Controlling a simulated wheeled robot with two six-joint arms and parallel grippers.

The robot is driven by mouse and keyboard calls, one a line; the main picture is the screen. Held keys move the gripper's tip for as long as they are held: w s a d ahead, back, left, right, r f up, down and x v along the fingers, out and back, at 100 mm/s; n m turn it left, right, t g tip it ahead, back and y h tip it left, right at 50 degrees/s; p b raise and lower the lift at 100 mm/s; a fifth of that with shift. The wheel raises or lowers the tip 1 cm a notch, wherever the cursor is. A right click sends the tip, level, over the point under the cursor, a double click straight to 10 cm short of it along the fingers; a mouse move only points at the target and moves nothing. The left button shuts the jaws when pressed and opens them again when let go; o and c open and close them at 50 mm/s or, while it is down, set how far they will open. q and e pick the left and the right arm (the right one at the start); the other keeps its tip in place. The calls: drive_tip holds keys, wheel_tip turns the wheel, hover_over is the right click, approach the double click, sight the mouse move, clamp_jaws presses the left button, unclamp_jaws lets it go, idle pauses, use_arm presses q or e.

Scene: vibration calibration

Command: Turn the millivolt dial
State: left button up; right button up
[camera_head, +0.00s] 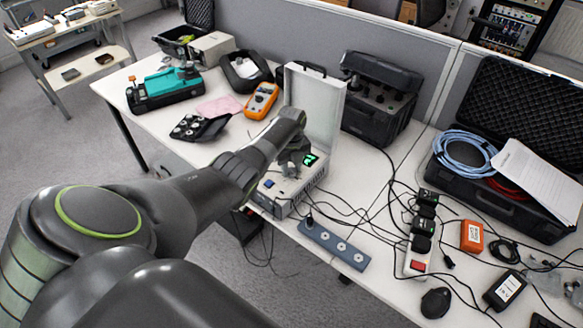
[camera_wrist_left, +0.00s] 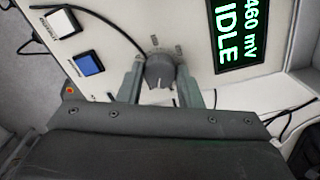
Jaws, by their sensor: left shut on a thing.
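The calibrator box (camera_head: 284,199) stands on the table with its white lid (camera_head: 318,104) raised. Its screen (camera_wrist_left: 238,35) reads "460 mV" and "IDLE" in the left wrist view, and the lit screen (camera_head: 310,160) also shows in the head view. The millivolt dial (camera_wrist_left: 160,72) is a dark grey knob with a pale pointer line. My left gripper (camera_wrist_left: 160,88) is around the dial, shut on it, one finger on each side. In the head view my left arm hides the dial and most of the panel. My right gripper is in neither view.
A blue button (camera_wrist_left: 88,63) and a white button (camera_wrist_left: 62,23) sit beside the dial. A power strip (camera_head: 333,244) and loose cables lie at the box's right. An orange multimeter (camera_head: 261,101) and a black case (camera_head: 382,97) stand behind.

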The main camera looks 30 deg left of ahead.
sight(292, 170)
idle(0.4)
use_arm(q)
drive_tip(key=o, duration=1)
drive_tip(key=shift+r, duration=0.4)
wheel_tip(292, 170, up, 17)
drive_tip(key=shift+f+b, duration=0.2)
drive_tip(key=shift+b, duration=0.35)
drive_tip(key=shift+f, duration=0.1)
